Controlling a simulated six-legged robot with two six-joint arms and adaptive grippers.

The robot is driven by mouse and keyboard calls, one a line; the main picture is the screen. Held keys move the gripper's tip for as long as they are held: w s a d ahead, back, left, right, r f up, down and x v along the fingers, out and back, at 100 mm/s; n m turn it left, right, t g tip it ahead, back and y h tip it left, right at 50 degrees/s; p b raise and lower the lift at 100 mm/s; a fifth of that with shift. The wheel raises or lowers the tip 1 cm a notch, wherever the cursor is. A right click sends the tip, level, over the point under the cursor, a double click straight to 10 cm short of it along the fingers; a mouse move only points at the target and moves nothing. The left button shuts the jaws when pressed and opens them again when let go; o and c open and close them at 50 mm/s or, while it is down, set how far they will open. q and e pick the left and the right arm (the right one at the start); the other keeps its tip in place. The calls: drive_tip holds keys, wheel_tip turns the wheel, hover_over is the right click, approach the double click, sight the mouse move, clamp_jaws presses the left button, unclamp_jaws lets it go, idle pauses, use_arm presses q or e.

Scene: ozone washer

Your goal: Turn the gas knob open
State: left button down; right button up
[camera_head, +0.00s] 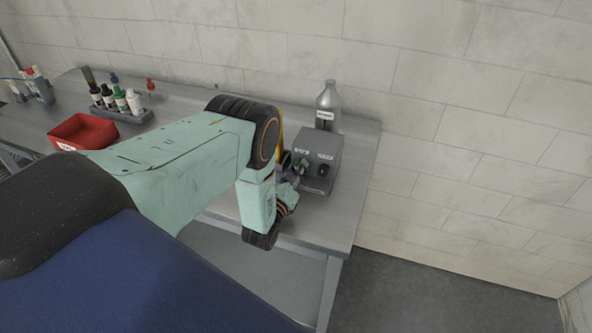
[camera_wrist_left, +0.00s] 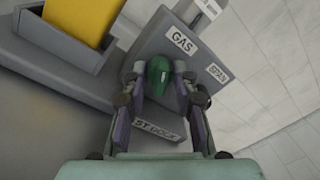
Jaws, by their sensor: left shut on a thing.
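The grey box (camera_head: 328,148) stands at the right end of the bench. In the left wrist view, its face carries a GAS label (camera_wrist_left: 181,42) and a START label (camera_wrist_left: 218,74). The green gas knob (camera_wrist_left: 159,76) sits below the GAS label. My left gripper (camera_wrist_left: 161,95) has one finger on each side of the knob and is shut on it. In the head view the left gripper (camera_head: 297,168) reaches the left part of the box's front, and the arm hides part of it. A dark knob (camera_head: 323,170) is to its right. My right gripper is not in view.
A silver bottle (camera_head: 327,103) stands behind the box. A yellow thing (camera_wrist_left: 84,18) in a grey holder is left of the box. A red bin (camera_head: 83,131) and a rack of small bottles (camera_head: 122,108) are further left.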

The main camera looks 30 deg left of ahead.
use_arm(q)
drive_tip(key=m, duration=0.5)
drive_tip(key=shift+d+m, duration=0.1)
drive_tip(key=shift+m, duration=0.2)
idle(0.4)
drive_tip(key=c, duration=1)
unclamp_jaws()
drive_tip(key=s, duration=0.4)
drive_tip(key=s+d, duration=0.1)
drive_tip(key=s, duration=0.3)
drive_tip(key=s+d, duration=0.1)
drive_tip(key=s, duration=0.2)
drive_tip(key=shift+s+d, duration=0.1)
drive_tip(key=shift+s, duration=0.3)
drive_tip(key=shift+w, duration=0.1)
